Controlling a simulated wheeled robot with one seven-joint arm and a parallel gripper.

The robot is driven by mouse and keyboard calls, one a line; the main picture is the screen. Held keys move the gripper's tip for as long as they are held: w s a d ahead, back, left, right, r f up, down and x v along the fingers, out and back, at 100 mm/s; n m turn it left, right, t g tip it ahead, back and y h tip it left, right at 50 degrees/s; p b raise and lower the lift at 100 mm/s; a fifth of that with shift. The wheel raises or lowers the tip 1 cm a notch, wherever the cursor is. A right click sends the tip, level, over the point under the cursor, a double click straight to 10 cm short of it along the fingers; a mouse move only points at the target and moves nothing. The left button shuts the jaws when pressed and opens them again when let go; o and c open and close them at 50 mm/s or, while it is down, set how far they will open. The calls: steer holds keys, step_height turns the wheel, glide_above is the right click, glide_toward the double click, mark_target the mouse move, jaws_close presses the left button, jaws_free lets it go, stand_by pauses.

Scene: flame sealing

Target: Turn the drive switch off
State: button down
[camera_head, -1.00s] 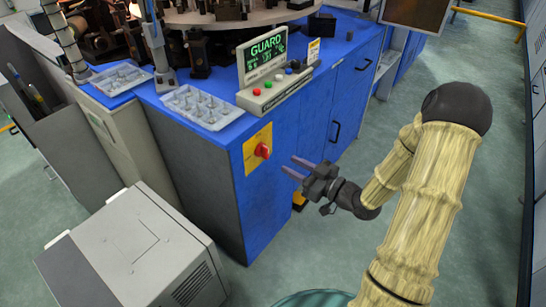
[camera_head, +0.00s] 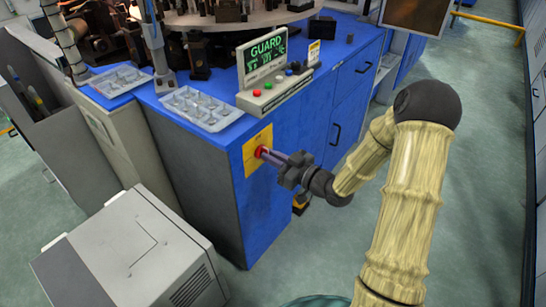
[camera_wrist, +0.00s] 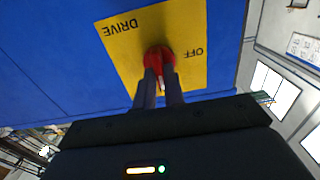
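The red drive switch knob (camera_wrist: 158,58) sits on a yellow plate (camera_wrist: 190,25) on the blue cabinet's side. In the wrist view the plate's words DRIVE and OFF appear upside down, DRIVE at upper left and OFF to the right of the knob. The knob (camera_head: 260,151) also shows in the head view, partly covered by the fingers. My gripper (camera_wrist: 160,85) has one finger on each side of the knob's handle, with little gap, and appears shut on it. A pale mark on the handle shows between the fingers. The gripper (camera_head: 266,153) reaches the knob from the right.
A control box (camera_head: 275,92) with coloured buttons and a green GUARD screen (camera_head: 264,53) stands on the cabinet (camera_head: 195,165) above the switch. Clear trays (camera_head: 202,107) lie beside it. A grey box unit (camera_head: 130,255) stands at lower left. The floor right of the cabinet is open.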

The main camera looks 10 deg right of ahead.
steer(key=shift+f+n+b, duration=0.1)
steer(key=shift+n+b, duration=0.3)
steer(key=shift+s+a+f+n+b, duration=0.1)
steer(key=shift+f+n+b, duration=0.05)
steer(key=shift+n+b, duration=4.4)
steer(key=shift+s+f+n+b, duration=0.1)
steer(key=shift+f+n+b, duration=0.05)
steer(key=shift+n+b, duration=4.4)
steer(key=shift+m+b, duration=0.4)
steer(key=shift+b, duration=0.1)
steer(key=c, duration=1.5)
jaws_free()
steer(key=shift+r, duration=0.1)
